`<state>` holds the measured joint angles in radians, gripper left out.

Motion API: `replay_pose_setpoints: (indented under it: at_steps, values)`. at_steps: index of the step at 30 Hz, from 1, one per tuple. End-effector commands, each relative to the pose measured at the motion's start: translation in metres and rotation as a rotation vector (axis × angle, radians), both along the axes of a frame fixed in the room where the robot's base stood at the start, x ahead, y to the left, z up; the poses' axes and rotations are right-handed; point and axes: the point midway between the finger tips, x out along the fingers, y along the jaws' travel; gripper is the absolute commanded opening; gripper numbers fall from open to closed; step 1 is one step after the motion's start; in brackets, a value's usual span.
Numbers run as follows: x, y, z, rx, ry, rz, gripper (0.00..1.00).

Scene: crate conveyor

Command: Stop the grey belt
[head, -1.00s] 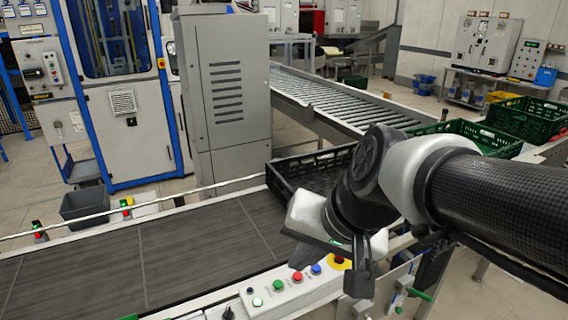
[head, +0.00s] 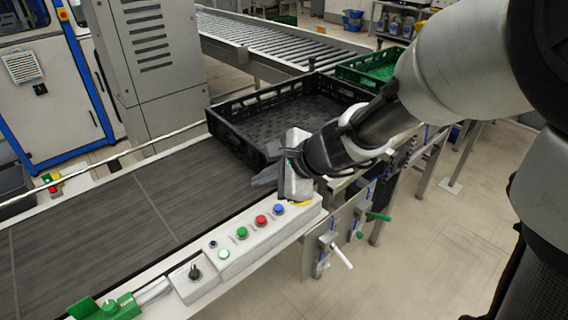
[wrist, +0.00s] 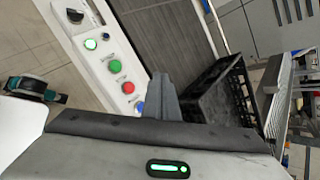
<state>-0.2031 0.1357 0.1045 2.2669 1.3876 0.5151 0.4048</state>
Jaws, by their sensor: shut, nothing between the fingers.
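The grey belt (head: 95,235) runs along the left of the head view; it also shows in the wrist view (wrist: 165,28). On its near side is a white control panel (head: 208,286) with a black knob (head: 194,271), a lit pale-green lamp (head: 223,253), a green button (head: 242,233), a red button (head: 261,220) and a blue button (head: 278,209). A yellow piece (head: 302,201) beyond is mostly hidden by my gripper. My gripper (head: 264,177) is shut and empty, above the panel's far end, apart from the buttons. The red button shows in the wrist view (wrist: 128,88).
A black crate (head: 228,132) stands at the belt's far end, close behind my gripper. A grey cabinet (head: 150,60) rises behind the belt. A roller conveyor (head: 270,45) and a green crate (head: 350,75) lie beyond.

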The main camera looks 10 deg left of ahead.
Motion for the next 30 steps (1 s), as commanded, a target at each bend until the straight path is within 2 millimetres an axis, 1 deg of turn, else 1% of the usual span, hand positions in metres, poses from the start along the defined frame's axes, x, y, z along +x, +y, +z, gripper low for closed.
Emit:
replay_pose_setpoints:
  at_steps: [8, 14, 20, 27, 30]
  values:
    - [0.0, 0.0, -0.001, -0.001, -0.002, 0.002, 0.0]
    - [0.0, 0.0, -0.013, -0.001, 0.0, 0.002, 0.0]
    - [-0.001, 0.0, -0.038, -0.003, 0.0, 0.003, 0.0]
    - [-0.001, -0.001, -0.074, -0.003, -0.002, 0.003, 0.0]
    - [0.0, -0.001, -0.083, -0.003, -0.002, 0.003, 0.0]
